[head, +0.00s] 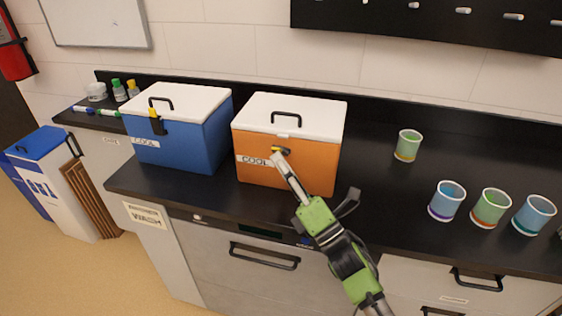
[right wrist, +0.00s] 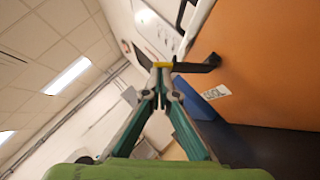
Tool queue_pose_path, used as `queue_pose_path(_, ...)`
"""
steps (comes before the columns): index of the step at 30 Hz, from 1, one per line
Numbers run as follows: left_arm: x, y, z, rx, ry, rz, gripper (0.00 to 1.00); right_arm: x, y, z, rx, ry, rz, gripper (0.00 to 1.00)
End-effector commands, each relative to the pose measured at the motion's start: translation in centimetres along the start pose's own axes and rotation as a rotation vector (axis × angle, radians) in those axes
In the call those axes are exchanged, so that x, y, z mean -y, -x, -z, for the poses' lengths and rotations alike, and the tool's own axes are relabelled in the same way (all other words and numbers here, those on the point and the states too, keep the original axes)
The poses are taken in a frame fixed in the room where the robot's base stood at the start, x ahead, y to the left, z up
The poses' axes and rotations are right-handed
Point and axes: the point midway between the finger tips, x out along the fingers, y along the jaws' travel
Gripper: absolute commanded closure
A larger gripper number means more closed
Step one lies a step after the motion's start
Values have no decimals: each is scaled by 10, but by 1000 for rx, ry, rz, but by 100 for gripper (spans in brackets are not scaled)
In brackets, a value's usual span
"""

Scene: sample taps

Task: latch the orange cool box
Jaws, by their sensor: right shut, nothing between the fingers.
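The orange cool box (head: 318,165) stands on the black counter with its white lid (head: 318,112) down. Its latch (head: 281,149), black with a yellow end, sits high on the front face, above the COOL label. In the right wrist view the latch (right wrist: 198,66) sticks out from the orange face (right wrist: 270,60). My right gripper (head: 277,158) is shut and empty, in front of the box with its tips at the latch. In the right wrist view the fingertips (right wrist: 162,68) meet or nearly meet the yellow end; contact is unclear. My left gripper is out of view.
A blue cool box (head: 185,150) with its own black and yellow latch (head: 157,122) stands to the left. Several cups (head: 491,208) stand on the counter at right. The counter between the orange box and the cups is mostly clear.

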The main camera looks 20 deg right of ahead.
Motion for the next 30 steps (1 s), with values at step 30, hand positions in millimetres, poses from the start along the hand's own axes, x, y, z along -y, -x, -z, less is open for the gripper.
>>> queue_pose_path(30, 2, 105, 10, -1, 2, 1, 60, -14, -29, -29, 1, -271, 269, 100)
